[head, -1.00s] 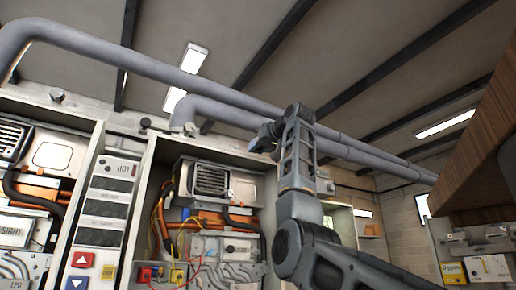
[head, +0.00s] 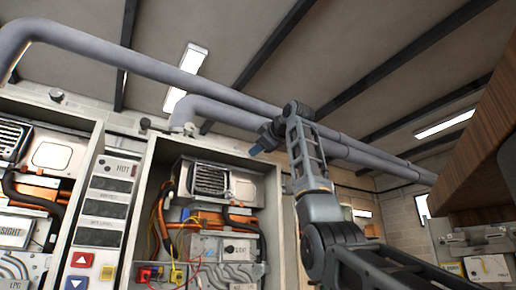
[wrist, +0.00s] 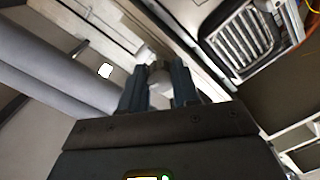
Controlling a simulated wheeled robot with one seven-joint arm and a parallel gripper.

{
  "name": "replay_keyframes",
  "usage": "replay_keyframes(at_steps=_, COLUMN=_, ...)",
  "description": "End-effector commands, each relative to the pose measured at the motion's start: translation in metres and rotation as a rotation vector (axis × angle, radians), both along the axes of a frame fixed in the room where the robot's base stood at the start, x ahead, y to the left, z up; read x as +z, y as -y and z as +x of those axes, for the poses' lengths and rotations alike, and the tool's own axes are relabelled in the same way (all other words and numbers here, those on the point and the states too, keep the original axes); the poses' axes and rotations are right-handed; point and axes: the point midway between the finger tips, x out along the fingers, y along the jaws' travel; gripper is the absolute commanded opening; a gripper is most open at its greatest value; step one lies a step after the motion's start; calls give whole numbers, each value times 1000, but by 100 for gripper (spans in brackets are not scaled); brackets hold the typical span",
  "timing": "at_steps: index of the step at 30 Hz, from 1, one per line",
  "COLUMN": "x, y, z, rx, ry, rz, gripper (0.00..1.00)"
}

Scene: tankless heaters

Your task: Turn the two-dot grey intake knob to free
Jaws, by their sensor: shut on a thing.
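The knob's dots and any markings are hidden or too small to see. In the head view my gripper (head: 258,149) is at the upper right of the open heater cabinet, near its top edge, with blue fingertips pointing down and left. The knob cannot be made out there.
A thick grey pipe (head: 110,60) runs above the cabinets, also close on the left in the wrist view (wrist: 55,70). A vent grille (head: 210,180) sits inside the open cabinet (head: 163,150). A wooden cupboard (head: 485,150) hangs at the right.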

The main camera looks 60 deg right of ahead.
Motion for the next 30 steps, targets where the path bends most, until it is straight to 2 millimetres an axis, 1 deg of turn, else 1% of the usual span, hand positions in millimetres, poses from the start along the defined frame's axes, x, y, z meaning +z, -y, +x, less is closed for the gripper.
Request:
replay_keyframes(at_steps=6, x=1, y=-1, z=0, rx=1, ry=-76, rz=-124, gripper=0)
replay_keyframes(at_steps=12, x=1, y=-1, z=0, rx=3, ry=-120, rz=-196, gripper=0)
replay_keyframes(at_steps=18, x=1, y=-1, z=0, rx=3, ry=-142, rz=-231, gripper=0)
replay_keyframes(at_steps=30, x=0, y=-1, z=1, rx=3, ry=-146, rz=-237, gripper=0)
